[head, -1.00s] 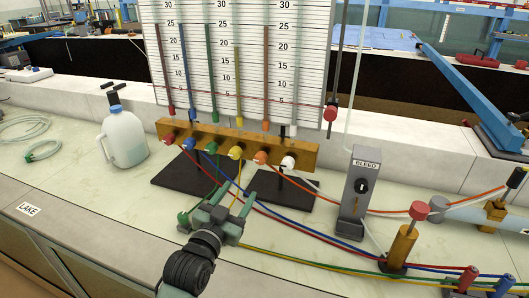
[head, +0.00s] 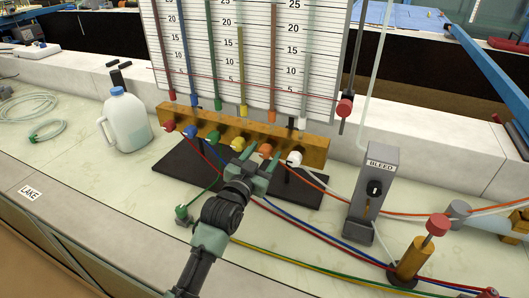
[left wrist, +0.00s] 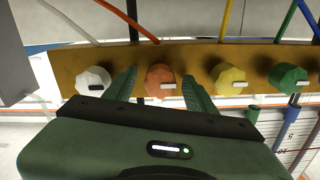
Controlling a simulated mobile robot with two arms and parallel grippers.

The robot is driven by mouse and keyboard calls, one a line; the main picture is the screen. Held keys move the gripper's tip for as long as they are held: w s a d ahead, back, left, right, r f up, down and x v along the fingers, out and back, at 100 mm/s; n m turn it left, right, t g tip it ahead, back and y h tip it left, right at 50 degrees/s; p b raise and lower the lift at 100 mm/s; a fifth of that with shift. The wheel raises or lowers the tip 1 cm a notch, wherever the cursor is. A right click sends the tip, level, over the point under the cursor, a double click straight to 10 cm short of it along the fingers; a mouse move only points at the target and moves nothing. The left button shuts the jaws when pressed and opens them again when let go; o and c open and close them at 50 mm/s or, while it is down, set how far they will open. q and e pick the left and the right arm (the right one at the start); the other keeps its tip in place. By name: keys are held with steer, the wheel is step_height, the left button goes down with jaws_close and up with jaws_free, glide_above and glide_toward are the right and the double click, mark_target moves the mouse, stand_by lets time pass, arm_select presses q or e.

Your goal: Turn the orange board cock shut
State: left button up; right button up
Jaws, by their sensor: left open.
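The orange board cock (head: 266,149) is a round knob on the brass-coloured manifold bar (head: 318,150), between the yellow cock (head: 239,142) and the white cock (head: 294,158). My left gripper (head: 262,160) is open at the orange cock. In the left wrist view, the orange cock (left wrist: 160,79) lies between the two spread fingers of my left gripper (left wrist: 159,74), one on each side, with nothing gripped. A pale bar on the knob lies roughly level in that view. I cannot tell whether either finger touches the knob. My right gripper is not in view.
The white cock (left wrist: 94,80) and yellow cock (left wrist: 228,78) sit close outside the fingers. Coloured hoses run across the bench below the bar. A grey BLEED post (head: 371,195) stands to the right, a jug (head: 126,125) to the left.

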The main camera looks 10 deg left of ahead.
arm_select(q)
steer(key=shift+w, duration=0.15)
jaws_close()
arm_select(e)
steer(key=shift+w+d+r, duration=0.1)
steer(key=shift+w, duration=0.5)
